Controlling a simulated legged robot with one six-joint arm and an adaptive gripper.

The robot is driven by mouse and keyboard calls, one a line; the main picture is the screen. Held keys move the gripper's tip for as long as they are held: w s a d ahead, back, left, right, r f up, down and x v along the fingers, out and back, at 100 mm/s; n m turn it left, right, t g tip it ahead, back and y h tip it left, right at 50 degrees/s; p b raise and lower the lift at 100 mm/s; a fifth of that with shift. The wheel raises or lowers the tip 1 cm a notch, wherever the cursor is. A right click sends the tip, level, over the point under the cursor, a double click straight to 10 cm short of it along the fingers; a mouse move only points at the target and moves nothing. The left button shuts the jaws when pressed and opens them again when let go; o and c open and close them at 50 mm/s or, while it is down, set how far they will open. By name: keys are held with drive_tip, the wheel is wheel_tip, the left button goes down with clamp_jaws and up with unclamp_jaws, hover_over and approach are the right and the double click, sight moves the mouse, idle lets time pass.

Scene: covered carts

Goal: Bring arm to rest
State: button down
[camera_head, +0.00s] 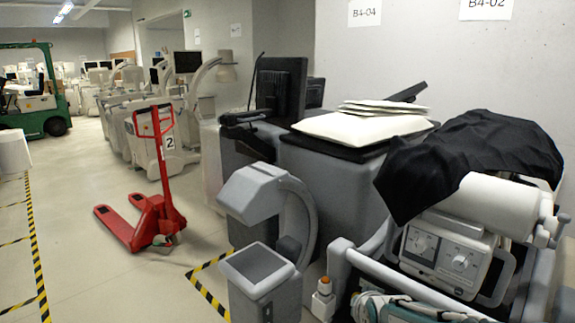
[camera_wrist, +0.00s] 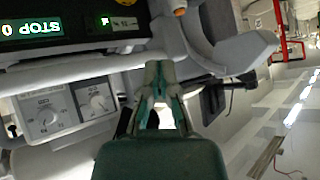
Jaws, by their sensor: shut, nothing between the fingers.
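My gripper (camera_wrist: 161,78) shows in the wrist view, its teal and grey fingers closed together with nothing between them. Its tips lie close in the picture to a pale cart rail (camera_wrist: 85,69); I cannot tell if they touch. A teal and grey piece at the bottom edge of the head view (camera_head: 400,312) looks like part of my arm; the rest of the arm is out of that view. In the head view, the near cart's white dial box (camera_head: 440,250) stands just behind that piece. The dial box also shows in the wrist view (camera_wrist: 68,112).
A red pallet jack (camera_head: 155,205) is further back. The floor at left is mostly clear.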

drive_tip(key=s+r+n+g, duration=0.1)
drive_tip(key=s+r+g, duration=0.1)
drive_tip(key=s, duration=0.9)
drive_tip(key=s+r+n+g, duration=0.2)
drive_tip(key=s+r, duration=0.1)
drive_tip(key=s, duration=0.7)
drive_tip(key=shift+s+d+r, duration=0.25)
drive_tip(key=shift+s+r, duration=0.1)
